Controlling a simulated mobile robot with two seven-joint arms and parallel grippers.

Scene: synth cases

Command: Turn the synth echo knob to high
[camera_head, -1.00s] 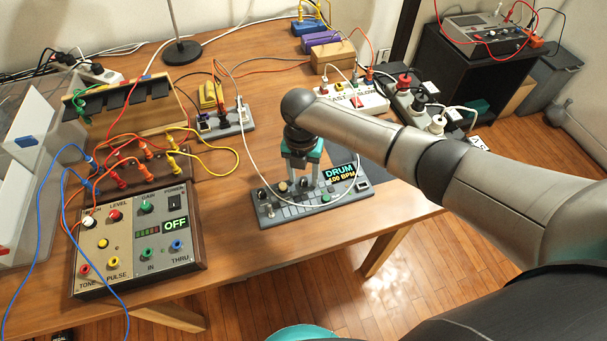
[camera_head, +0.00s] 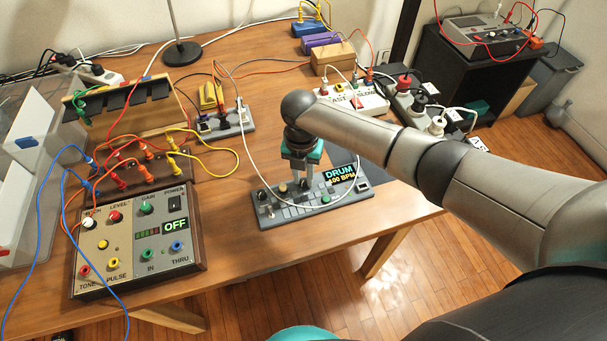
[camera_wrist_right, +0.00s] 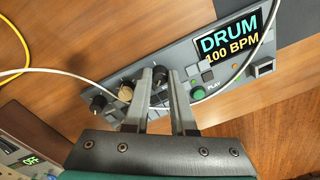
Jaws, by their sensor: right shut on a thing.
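A grey drum machine (camera_head: 345,196) lies near the front edge of the table, its display reading DRUM and 100 BPM. My right gripper (camera_head: 302,181) points down at its panel from above. In the right wrist view, the gripper (camera_wrist_right: 161,73) is shut on a black knob (camera_wrist_right: 160,74) between its fingertips. A beige knob (camera_wrist_right: 125,93) and another black knob (camera_wrist_right: 97,103) stand to the left of it. A green PLAY button (camera_wrist_right: 207,76) is to the right. I cannot read a label at the held knob, so I cannot tell whether it is the echo knob. My left gripper is out of view.
A white cable (camera_head: 251,165) loops around the gripper and across the drum machine. A synth panel (camera_head: 150,215) with an OFF display stands at left, with blue, red and yellow cables. Power strips (camera_head: 425,105) lie behind my right arm. Bare tabletop separates the two panels.

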